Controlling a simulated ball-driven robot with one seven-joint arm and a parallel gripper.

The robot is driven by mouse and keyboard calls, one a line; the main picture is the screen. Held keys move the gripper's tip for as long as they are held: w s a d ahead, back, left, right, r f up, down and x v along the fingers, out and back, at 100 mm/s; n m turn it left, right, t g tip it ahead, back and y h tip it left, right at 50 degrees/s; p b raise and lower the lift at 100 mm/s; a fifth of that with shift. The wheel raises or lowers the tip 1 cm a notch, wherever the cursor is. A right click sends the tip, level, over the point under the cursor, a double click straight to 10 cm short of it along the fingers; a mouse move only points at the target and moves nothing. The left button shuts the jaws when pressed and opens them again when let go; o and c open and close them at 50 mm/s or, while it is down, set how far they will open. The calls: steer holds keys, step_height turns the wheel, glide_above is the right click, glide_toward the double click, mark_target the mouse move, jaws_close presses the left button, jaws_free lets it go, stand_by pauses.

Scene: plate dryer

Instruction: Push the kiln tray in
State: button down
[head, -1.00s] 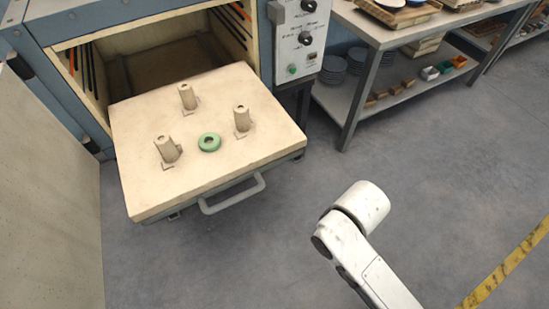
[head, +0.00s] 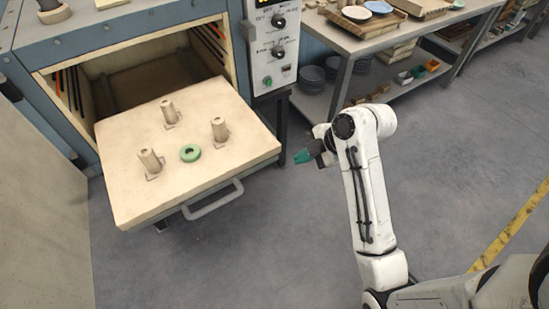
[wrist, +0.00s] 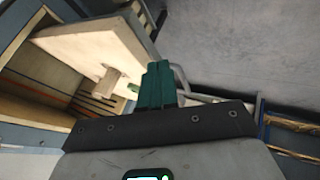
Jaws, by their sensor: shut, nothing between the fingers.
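The kiln tray (head: 215,177) is a pale slab pulled out of the kiln's opening (head: 140,75). A grey handle (head: 213,201) runs along its front edge.
The kiln's control panel (head: 277,45) is right of the opening. A workbench (head: 390,40) with plates and boxes stands at the back right. A pale panel (head: 40,200) borders the left. The grey floor in front of the tray is clear.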

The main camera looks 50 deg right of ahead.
mark_target(266, 162)
steer(key=x, duration=0.3)
steer(key=w+x, duration=0.1)
steer(key=x, duration=0.3)
steer(key=w+d+r+x, duration=0.1)
steer(key=x, duration=0.3)
steer(key=shift+d, duration=0.1)
steer(key=shift+w+d, duration=0.1)
steer(key=shift+w, duration=0.25)
steer(key=shift+w, duration=0.1)
